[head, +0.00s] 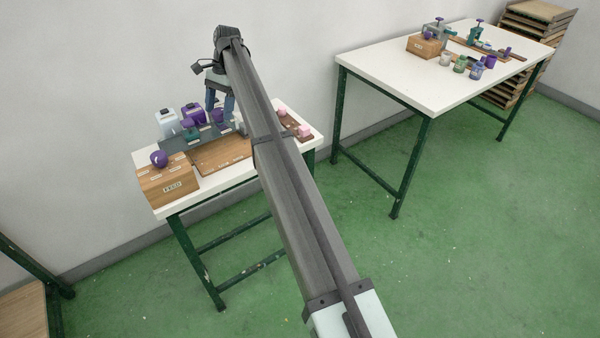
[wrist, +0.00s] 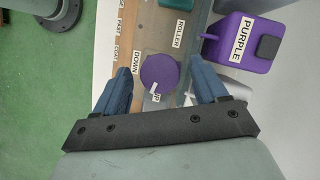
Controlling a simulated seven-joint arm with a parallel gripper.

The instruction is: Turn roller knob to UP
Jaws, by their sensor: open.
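The purple round roller knob (wrist: 160,73) shows in the wrist view, between and just ahead of my fingers. A ROLLER label (wrist: 179,32) lies beyond it, a DOWN label (wrist: 136,62) to its left and an UP label (wrist: 156,97) on its near side. A small white mark on the knob's near edge appears to lie toward UP. My gripper (wrist: 161,70) is open, one blue finger on each side of the knob, with gaps visible. In the head view my gripper (head: 220,108) points down over the back of the left table; the knob is hard to make out there.
A purple jug (wrist: 239,42) labelled PURPLE stands close to my right finger. On the left table (head: 235,178), a wooden box (head: 170,185) with a purple knob stands at the left and pink blocks (head: 305,131) at the right. A second table (head: 390,75) stands farther right.

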